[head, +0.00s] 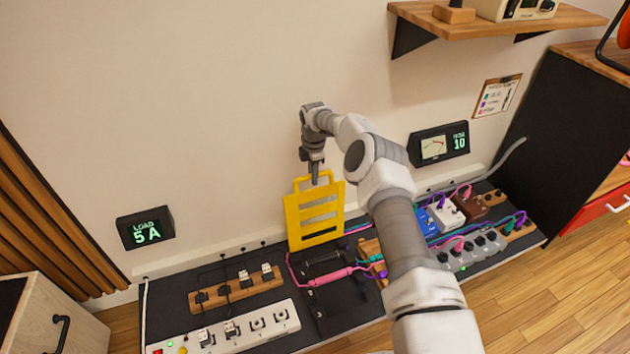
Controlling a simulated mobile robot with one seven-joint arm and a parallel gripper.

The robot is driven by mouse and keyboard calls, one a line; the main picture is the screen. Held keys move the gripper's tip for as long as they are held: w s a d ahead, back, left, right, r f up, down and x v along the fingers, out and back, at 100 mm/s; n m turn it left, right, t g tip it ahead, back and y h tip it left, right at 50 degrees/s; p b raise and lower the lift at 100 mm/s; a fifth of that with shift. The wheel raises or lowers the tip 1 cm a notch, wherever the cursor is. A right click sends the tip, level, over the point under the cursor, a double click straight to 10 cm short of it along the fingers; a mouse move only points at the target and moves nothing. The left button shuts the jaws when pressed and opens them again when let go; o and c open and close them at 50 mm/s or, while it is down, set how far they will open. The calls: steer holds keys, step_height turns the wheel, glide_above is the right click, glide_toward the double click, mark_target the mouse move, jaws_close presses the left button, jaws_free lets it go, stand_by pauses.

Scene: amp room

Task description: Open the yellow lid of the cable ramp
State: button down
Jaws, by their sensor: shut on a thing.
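The yellow lid (315,228) of the cable ramp stands upright, tilted up at the back of the black ramp base (325,280). The lid is slatted and has a handle at its top edge. My gripper (315,180) is at that top edge, pointing down, shut on the lid's handle. In the opened base, a pink cable (330,276) lies across the dark channels. My arm hides part of the board to the right of the lid.
A wooden socket strip (236,292) and a white power strip (228,332) lie left of the ramp. Blue, white and brown pedals (447,215) with cables lie to the right. A wall shelf (490,22) is above right. The wall behind the lid is close.

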steer(key=shift+w+a+f, duration=0.15)
steer(key=shift+w+a, duration=0.05)
steer(key=shift+a, duration=0.1)
stand_by(0.4)
steer(key=c, duration=0.8)
jaws_free()
steer(key=shift+o, duration=0.2)
steer(key=shift+w+d, duration=0.1)
steer(key=shift+r, duration=0.35)
step_height(320, 180, up, 17)
steer(key=p, duration=0.5)
steer(key=shift+s+p, duration=0.3)
steer(key=shift+s, duration=0.15)
steer(key=shift+d+f, duration=0.1)
